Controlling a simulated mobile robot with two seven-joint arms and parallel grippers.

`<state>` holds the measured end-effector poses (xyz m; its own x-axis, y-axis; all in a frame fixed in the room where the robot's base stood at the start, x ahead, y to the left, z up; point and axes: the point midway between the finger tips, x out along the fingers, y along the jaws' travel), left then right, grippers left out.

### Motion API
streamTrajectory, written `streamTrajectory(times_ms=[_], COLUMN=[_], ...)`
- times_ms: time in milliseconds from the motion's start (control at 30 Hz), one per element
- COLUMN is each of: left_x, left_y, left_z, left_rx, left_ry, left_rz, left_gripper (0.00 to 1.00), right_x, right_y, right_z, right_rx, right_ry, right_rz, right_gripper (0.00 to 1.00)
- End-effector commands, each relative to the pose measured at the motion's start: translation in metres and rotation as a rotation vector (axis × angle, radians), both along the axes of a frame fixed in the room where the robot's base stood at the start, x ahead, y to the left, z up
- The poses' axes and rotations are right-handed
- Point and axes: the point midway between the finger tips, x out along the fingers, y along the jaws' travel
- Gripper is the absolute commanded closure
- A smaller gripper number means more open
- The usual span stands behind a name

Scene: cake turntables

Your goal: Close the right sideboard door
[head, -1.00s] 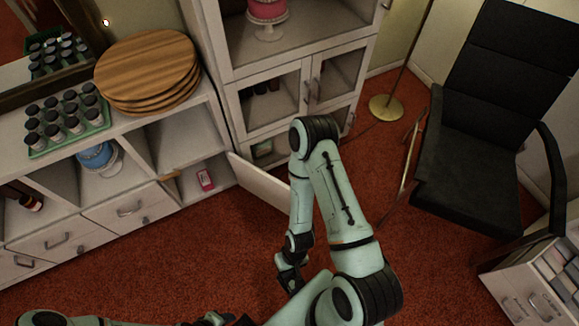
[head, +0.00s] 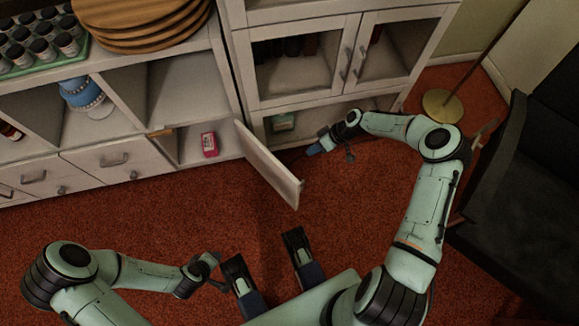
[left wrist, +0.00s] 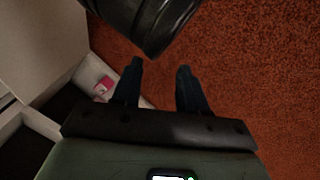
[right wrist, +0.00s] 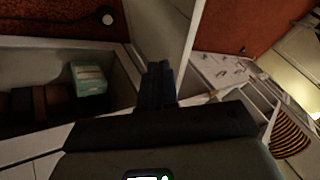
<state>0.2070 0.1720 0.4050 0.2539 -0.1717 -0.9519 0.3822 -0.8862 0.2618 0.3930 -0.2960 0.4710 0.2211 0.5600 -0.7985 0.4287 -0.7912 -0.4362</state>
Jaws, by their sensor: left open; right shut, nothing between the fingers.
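The right sideboard door (head: 268,165) is a white panel standing wide open, hinged at the right end of the sideboard (head: 110,120). It juts out over the red carpet. My right gripper (head: 318,148) is shut and empty, to the right of the door, on its outer side. In the right wrist view the shut fingers (right wrist: 160,70) lie close to the white door (right wrist: 165,25); I cannot tell whether they touch. My left gripper (left wrist: 160,66) is open and empty over the carpet. A pink box (head: 209,144) sits in the open compartment; it also shows in the left wrist view (left wrist: 103,86).
A tall white cabinet (head: 240,60) stands right of the sideboard, with a mint box (head: 283,121) on its low shelf. A lamp base (head: 443,104) and a black chair (head: 525,170) stand at the right. The carpet (head: 150,215) before the sideboard is clear.

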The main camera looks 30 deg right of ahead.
Motion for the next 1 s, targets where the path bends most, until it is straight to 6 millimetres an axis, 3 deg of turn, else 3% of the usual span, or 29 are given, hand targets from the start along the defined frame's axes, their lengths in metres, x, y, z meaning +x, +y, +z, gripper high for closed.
streamTrajectory(times_ms=[100,267,600,800,1000], left_x=[0.004,0.005,-0.035,-0.035,-0.036], left_y=[0.003,0.006,0.011,0.011,0.012], left_z=[-0.006,-0.014,-0.05,-0.047,-0.048], left_rx=[0.006,0.012,0.005,0.005,0.004], left_ry=[-0.009,-0.007,0.129,0.128,0.13], left_rz=[0.005,0.012,0.016,0.016,0.017], left_gripper=[0.57,0.57,0.57,0.57,0.57], right_x=[0.005,0.01,0.026,0.017,0.014], right_y=[-0.005,0.009,0.05,0.077,0.086], right_z=[-0.004,-0.023,-0.082,-0.077,-0.077], right_rx=[-0.004,-0.002,-0.002,-0.004,-0.005], right_ry=[-0.016,-0.015,-0.013,-0.014,-0.014], right_rz=[0.011,0.013,0.012,0.013,0.01], right_gripper=[1.0,1.0,1.0,1.0,1.0])
